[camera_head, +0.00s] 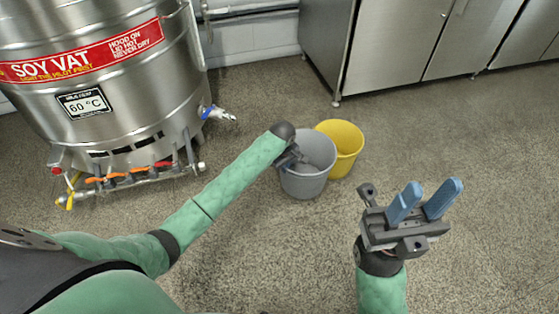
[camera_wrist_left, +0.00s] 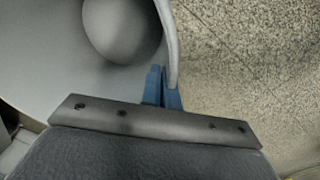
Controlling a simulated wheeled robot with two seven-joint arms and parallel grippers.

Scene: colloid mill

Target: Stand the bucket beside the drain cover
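A grey bucket (camera_head: 303,182) stands upright on the floor in the head view, near the middle. Its pale wall and rim (camera_wrist_left: 168,40) fill the upper left of the left wrist view. My left gripper (camera_head: 296,160) is at the bucket's near left rim, partly hidden by my own wrist. In the left wrist view its blue fingers (camera_wrist_left: 162,88) are close together with the rim between them, one inside and one outside. My right gripper (camera_head: 430,190) is open and empty, to the right of the bucket. I cannot make out a drain cover in either view.
A yellow bucket (camera_head: 345,143) stands right behind the grey one. The steel soy vat (camera_head: 110,120) with a blue-handled tap (camera_head: 215,113) is at the left. Steel cabinets (camera_head: 400,45) line the back. The speckled floor (camera_head: 480,130) at the right is clear.

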